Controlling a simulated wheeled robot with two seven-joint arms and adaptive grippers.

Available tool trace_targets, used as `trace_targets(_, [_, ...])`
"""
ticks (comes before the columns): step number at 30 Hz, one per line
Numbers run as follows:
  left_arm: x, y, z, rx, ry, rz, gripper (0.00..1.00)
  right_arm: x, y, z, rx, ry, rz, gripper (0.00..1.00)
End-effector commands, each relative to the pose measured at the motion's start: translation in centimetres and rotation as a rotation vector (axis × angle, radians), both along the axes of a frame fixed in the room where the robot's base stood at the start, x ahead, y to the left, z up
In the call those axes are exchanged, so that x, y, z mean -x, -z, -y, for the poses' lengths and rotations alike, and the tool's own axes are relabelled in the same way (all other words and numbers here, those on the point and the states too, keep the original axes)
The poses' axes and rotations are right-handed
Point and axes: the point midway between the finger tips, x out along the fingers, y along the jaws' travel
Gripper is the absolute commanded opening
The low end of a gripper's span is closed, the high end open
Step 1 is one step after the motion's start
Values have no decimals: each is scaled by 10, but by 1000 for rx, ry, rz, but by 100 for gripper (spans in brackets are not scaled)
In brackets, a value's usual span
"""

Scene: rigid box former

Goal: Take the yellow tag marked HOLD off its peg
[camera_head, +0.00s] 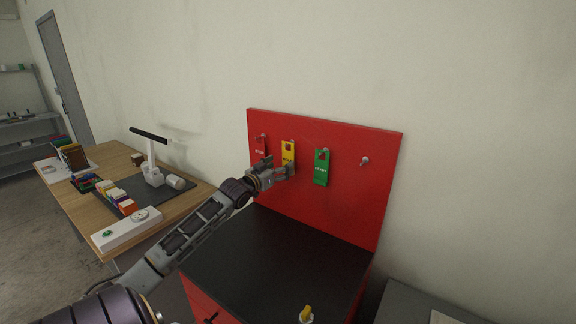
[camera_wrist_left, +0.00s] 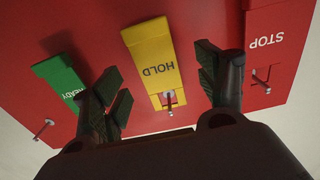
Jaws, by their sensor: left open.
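The yellow HOLD tag (camera_head: 288,151) hangs on a peg on the red panel, between a red tag and a green tag. In the left wrist view the yellow tag (camera_wrist_left: 153,58) appears upside down with its peg (camera_wrist_left: 170,98) through the hole. My left gripper (camera_head: 278,170) is at the panel in front of the tag's lower part. In the wrist view its open fingers (camera_wrist_left: 160,88) stand on either side of the yellow tag, with gaps to it. Whether the fingertips touch the panel I cannot tell. My right gripper is not in view.
The red STOP tag (camera_head: 261,147) and green READY tag (camera_head: 321,167) hang close on either side. A bare peg (camera_head: 365,160) is at right. The black cabinet top (camera_head: 270,258) below is mostly clear. A wooden table (camera_head: 82,206) with several items stands at left.

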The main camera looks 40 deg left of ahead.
Motion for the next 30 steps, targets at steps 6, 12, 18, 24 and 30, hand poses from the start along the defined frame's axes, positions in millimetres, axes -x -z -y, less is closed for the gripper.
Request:
trace_targets(6, [-2,-1,0,0,0,0,73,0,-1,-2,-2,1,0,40])
trace_targets(12, [-10,-3,0,1,0,1,73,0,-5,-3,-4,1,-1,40])
trace_targets(18, [-22,-5,0,1,-1,1,73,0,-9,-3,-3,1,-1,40])
trace_targets(24, [-33,-6,1,1,0,1,73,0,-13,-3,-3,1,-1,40])
trace_targets(30, [-45,-6,-1,1,0,1,73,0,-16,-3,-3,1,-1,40])
